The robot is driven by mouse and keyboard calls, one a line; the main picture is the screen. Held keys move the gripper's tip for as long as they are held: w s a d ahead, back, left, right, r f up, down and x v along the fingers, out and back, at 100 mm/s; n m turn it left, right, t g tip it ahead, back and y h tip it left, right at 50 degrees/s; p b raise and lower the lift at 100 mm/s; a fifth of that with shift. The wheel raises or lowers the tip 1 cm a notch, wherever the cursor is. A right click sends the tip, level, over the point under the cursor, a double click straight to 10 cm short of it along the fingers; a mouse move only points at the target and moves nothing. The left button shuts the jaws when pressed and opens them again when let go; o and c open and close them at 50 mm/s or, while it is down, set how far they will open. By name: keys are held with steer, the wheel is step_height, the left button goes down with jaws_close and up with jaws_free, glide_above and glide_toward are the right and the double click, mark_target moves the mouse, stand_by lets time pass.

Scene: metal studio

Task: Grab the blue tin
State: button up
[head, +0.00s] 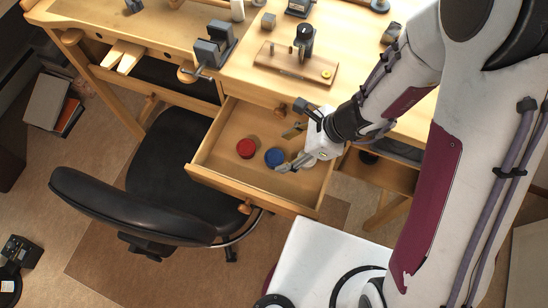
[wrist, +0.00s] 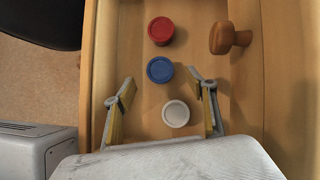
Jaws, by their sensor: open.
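The blue tin (head: 274,156) stands in an open wooden drawer, beside a red tin (head: 246,148). In the wrist view the blue tin (wrist: 160,70) lies just ahead of and between the fingertips of my gripper (wrist: 161,86). The red tin (wrist: 161,30) is farther ahead, and a white tin (wrist: 176,113) is nearer, between the fingers. My gripper (head: 289,150) is open and empty, reaching into the drawer from the right in the head view. I cannot tell whether the fingers touch any tin. My gripper partly hides the white tin in the head view.
The drawer (head: 213,170) has raised walls around the tins. A brown wooden knob-shaped piece (wrist: 228,38) is right of the red tin in the wrist view. The workbench (head: 235,82) is above the drawer, with a black chair (head: 135,205) at its left.

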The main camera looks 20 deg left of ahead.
mark_target(274, 157)
steer(key=shift+a+f, duration=0.15)
steer(key=shift+f, duration=0.15)
steer(key=shift+a+f, duration=0.1)
steer(key=shift+x, duration=2.8)
steer(key=shift+c, duration=0.4)
steer(key=c, duration=1.2)
